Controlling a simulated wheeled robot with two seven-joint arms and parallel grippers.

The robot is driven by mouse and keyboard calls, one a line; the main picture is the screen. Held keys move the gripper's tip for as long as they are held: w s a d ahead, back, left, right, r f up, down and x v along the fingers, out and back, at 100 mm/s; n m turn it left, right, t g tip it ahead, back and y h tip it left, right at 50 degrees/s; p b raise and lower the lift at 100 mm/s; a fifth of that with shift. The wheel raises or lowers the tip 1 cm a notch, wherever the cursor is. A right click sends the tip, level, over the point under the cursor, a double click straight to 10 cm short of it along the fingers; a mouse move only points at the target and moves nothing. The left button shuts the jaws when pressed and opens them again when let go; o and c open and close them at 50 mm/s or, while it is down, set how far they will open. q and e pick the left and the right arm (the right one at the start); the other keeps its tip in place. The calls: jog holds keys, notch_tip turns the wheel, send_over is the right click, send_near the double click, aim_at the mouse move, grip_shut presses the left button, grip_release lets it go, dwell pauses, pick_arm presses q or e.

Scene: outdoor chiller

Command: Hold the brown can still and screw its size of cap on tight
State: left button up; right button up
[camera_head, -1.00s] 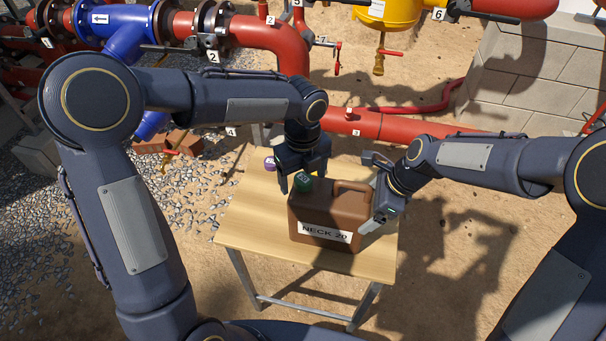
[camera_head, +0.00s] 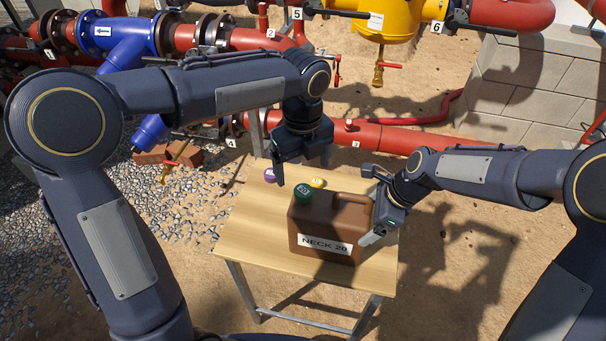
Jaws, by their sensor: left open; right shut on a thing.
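The brown can (camera_head: 325,225) stands upright on the table, with a white label reading "NECK 20" on its front and a handle on top. A green cap (camera_head: 303,194) sits at the can's top left corner, where it hides the neck. I cannot tell how tight it is, and its marking is too small to read surely. My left gripper (camera_head: 303,176) is open and empty, above and apart from the green cap. My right gripper (camera_head: 374,226) is shut on the can's right side.
The small wooden table (camera_head: 250,240) has bare room at its left and front. A red pipe (camera_head: 400,136) runs behind it. A yellow vessel (camera_head: 385,20) with a brass valve stands at the back, and a blue pipe fitting (camera_head: 135,40) at the back left.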

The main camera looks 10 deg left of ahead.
pick_arm(q)
jog(key=shift+r, duration=2.35)
notch_tip(320, 180, up, 12)
send_over(303, 189)
pick_arm(e)
jog(key=o, duration=1.7)
jog(key=shift+r, duration=0.1)
